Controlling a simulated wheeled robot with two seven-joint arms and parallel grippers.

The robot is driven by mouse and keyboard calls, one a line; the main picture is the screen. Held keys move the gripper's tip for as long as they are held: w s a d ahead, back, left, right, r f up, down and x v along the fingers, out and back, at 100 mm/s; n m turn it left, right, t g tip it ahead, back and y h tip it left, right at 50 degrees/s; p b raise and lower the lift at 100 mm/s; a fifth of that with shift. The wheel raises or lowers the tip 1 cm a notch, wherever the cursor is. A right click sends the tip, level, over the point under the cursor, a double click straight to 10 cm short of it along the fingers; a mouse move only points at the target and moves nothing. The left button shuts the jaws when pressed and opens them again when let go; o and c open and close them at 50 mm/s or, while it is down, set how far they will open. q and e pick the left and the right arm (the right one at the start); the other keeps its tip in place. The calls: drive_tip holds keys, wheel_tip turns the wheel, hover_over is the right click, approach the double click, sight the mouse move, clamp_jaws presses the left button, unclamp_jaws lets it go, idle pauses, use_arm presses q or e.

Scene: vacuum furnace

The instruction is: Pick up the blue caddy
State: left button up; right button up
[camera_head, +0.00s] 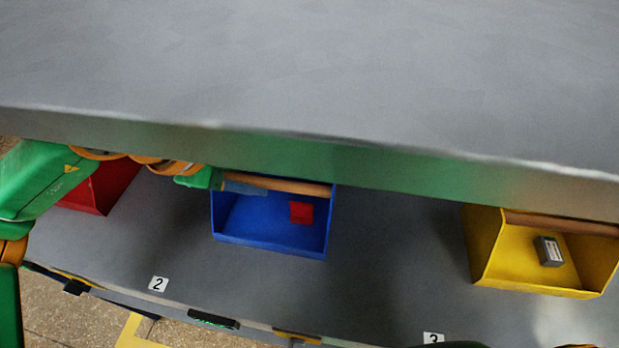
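The blue caddy (262,241) stands on the lower grey surface, left of centre. Its wooden handle bar (290,184) runs along its far upper side, and a small red block (301,212) lies inside. My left arm comes in from the left, and my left gripper (240,184) is at the left part of the handle. One grey fingertip overlaps the handle. The other finger is hidden, so I cannot tell whether it is closed on the bar.
A grey upper panel (330,80) overhangs the caddies, its edge close to my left arm. A red caddy (100,190) is at the left, partly hidden by my arm. A yellow caddy (535,290) holding a small grey box (548,251) stands at the right. Labels 2 (158,284) and 3 (433,338) mark the front.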

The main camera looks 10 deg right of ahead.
sight(269, 182)
use_arm(q)
drive_tip(key=f+p, duration=0.2)
drive_tip(key=p, duration=0.1)
drive_tip(key=shift+s+d+f, duration=0.1)
drive_tip(key=shift+s+f, duration=0.05)
drive_tip(key=shift+s, duration=0.2)
drive_tip(key=x, duration=0.2)
drive_tip(key=shift+w+d+f, duration=0.2)
drive_tip(key=shift+f, duration=0.05)
drive_tip(key=shift+w+d+f, duration=0.2)
drive_tip(key=shift+w+d, duration=0.05)
drive_tip(key=shift+d, duration=0.1)
drive_tip(key=shift+s+a+r, duration=0.1)
drive_tip(key=shift+s+a, duration=0.1)
drive_tip(key=shift+a, duration=0.05)
clamp_jaws()
use_arm(e)
drive_tip(key=r, duration=0.1)
drive_tip(key=a+r, duration=0.1)
drive_tip(key=s+r, duration=0.1)
drive_tip(key=r, duration=0.1)
drive_tip(key=shift+a, duration=0.4)
use_arm(q)
drive_tip(key=shift+w, duration=0.1)
